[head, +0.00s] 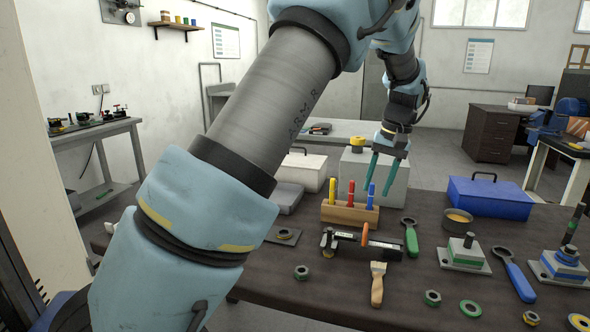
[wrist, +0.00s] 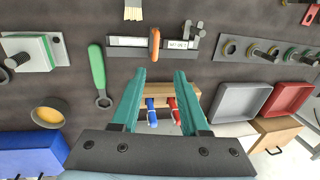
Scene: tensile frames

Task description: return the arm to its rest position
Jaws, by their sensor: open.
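My gripper (head: 388,178) has two teal fingers. It hangs above the back part of the dark table (head: 330,300), in front of a grey block (head: 402,185). In the wrist view my gripper (wrist: 159,78) is open, with its fingers apart and nothing between the tips. My arm, pale blue and grey, reaches from the lower left of the head view up and over to the gripper. A wooden holder (head: 340,214) with red, yellow and blue handled tools stands below the gripper; the holder (wrist: 185,89) also shows past the fingers in the wrist view.
A blue toolbox (head: 490,197), a tin (head: 457,220), a green wrench (head: 411,238), a brush (head: 377,285), a clamp-like tool (head: 345,243) and several nuts and fixtures crowd the table. A white case (head: 303,170) and a grey tray (head: 287,198) lie left of the holder.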

